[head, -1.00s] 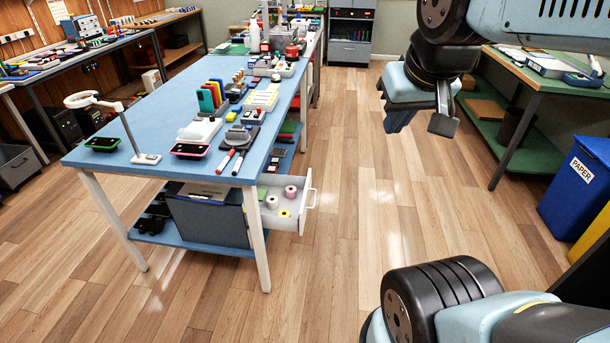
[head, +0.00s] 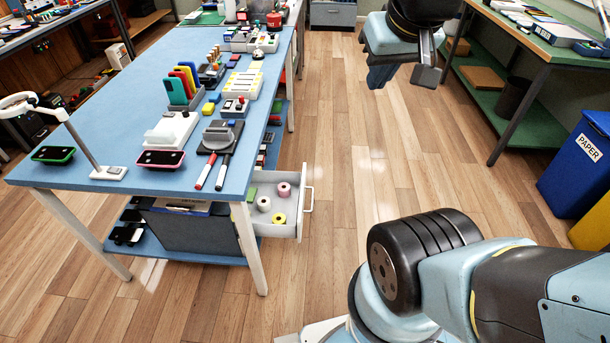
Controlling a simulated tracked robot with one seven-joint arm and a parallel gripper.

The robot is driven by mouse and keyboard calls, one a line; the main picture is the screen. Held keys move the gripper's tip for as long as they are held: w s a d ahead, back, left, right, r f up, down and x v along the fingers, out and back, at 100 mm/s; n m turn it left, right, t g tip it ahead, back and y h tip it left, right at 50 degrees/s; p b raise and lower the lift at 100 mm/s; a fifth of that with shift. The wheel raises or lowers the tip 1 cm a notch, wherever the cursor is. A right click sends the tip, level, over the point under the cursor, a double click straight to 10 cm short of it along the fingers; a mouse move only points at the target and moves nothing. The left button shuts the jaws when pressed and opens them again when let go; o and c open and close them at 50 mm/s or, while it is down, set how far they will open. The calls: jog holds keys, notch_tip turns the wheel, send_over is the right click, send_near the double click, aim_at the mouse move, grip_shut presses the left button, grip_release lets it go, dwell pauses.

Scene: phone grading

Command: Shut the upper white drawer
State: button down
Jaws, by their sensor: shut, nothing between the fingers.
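The white drawer (head: 298,226) stands pulled out from under the right side of the blue workbench (head: 100,85). Its pale handle (head: 308,190) is on its right-hand front. Pink, white and yellow rolls of tape (head: 279,219) lie inside it. Only one open white drawer shows; whether another is below it is hidden. My gripper (head: 381,78) is at the top of the head view, shut and empty. It hangs in the air above the floor, right of the bench and well apart from the drawer.
A grey bin (head: 190,232) stands on the bench's lower shelf. Phones, markers and stands crowd the bench top. A blue paper bin (head: 580,175) and a green-topped table (head: 530,45) stand at the right. The wooden floor (head: 345,170) right of the drawer is clear.

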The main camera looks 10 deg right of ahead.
jog(key=w+d+f+m+g+y, duration=0.3)
jog(key=w+f+m+g, duration=0.1)
jog(key=w+f, duration=0.7)
jog(key=w+d+f+m+g+y, duration=0.3)
jog(key=w+f+m+g+y, duration=0.1)
jog(key=w+f, duration=0.7)
jog(key=w+d+f+m+t+y, duration=0.2)
jog(key=f+m+t+y, duration=0.4)
jog(key=f, duration=1.3)
jog(key=w+d+f+m+t+y, duration=0.1)
jog(key=d+f+m+t+y, duration=0.2)
jog(key=f+m, duration=1.05)
jog(key=w+a+f+n, duration=0.1)
jog(key=a+n, duration=0.1)
jog(key=a, duration=0.2)
jog(key=w+a+f+n, duration=0.1)
jog(key=a+f+n, duration=0.1)
jog(key=a, duration=0.2)
jog(key=w+a+f+n+g+y, duration=0.1)
jog(key=w+a+f+n, duration=0.1)
jog(key=a, duration=0.3)
jog(key=shift+w, duration=0.1)
jog(key=shift+w+a, duration=0.1)
